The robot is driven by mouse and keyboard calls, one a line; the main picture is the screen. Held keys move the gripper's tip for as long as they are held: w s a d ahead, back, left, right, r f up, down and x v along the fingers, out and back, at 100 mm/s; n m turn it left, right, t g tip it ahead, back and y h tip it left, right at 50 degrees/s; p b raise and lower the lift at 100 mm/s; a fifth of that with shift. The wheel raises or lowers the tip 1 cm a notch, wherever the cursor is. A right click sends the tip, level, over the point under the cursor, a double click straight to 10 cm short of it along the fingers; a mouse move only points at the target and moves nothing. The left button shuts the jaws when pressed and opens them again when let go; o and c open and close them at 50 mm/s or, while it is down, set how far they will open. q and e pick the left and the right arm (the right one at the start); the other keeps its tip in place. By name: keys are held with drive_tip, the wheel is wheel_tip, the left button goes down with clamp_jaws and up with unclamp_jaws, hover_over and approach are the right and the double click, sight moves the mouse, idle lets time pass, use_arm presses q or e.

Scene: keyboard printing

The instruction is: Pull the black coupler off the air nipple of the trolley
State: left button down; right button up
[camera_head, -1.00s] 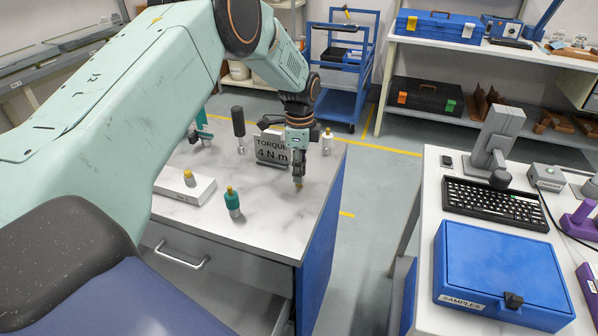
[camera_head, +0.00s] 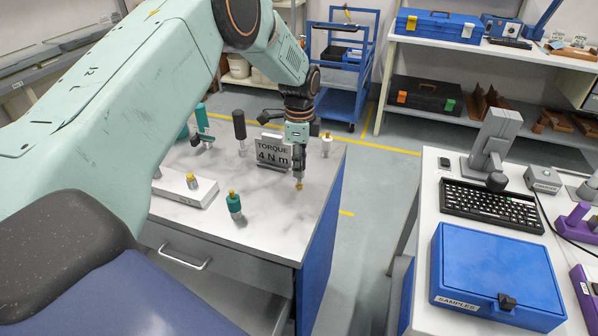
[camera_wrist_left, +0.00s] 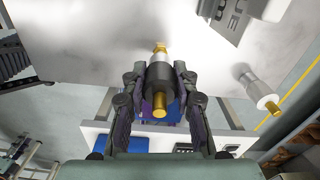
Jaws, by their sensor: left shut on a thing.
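My left gripper (camera_head: 299,172) points down over the marble-topped cabinet, in front of the torque sign. In the left wrist view its fingers (camera_wrist_left: 160,100) are closed on the sides of a black cylindrical coupler (camera_wrist_left: 163,74). A brass end (camera_wrist_left: 160,105) sticks out of the coupler on the near side, and a pale brass piece (camera_wrist_left: 160,48) shows at its far end. In the head view the fingers hide the coupler, and only a brass tip (camera_head: 299,186) shows below them.
The cabinet top (camera_head: 270,220) also holds the torque sign (camera_head: 273,153), a teal fitting (camera_head: 234,203), a white block (camera_head: 188,193), a black-handled tool (camera_head: 239,127) and a white fitting (camera_head: 327,142). A blue trolley (camera_head: 340,80) stands behind. A white desk (camera_head: 425,210) stands to the right.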

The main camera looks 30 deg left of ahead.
use_arm(q)
drive_tip(key=shift+w+r, duration=0.15)
drive_tip(key=shift+r, duration=0.15)
drive_tip(key=shift+p, duration=0.3)
drive_tip(key=shift+s+r, duration=0.2)
drive_tip(key=shift+s, duration=0.05)
drive_tip(key=shift+w+r+p, duration=0.25)
drive_tip(key=shift+r+p, duration=0.75)
drive_tip(key=shift+r, duration=0.05)
drive_tip(key=shift+s+r+p, duration=0.25)
drive_tip(key=shift+r+p, duration=0.4)
drive_tip(key=shift+r, duration=0.35)
drive_tip(key=shift+f, duration=0.1)
drive_tip(key=shift+w+f, duration=0.15)
drive_tip(key=shift+w, duration=0.1)
drive_tip(key=shift+s, duration=0.2)
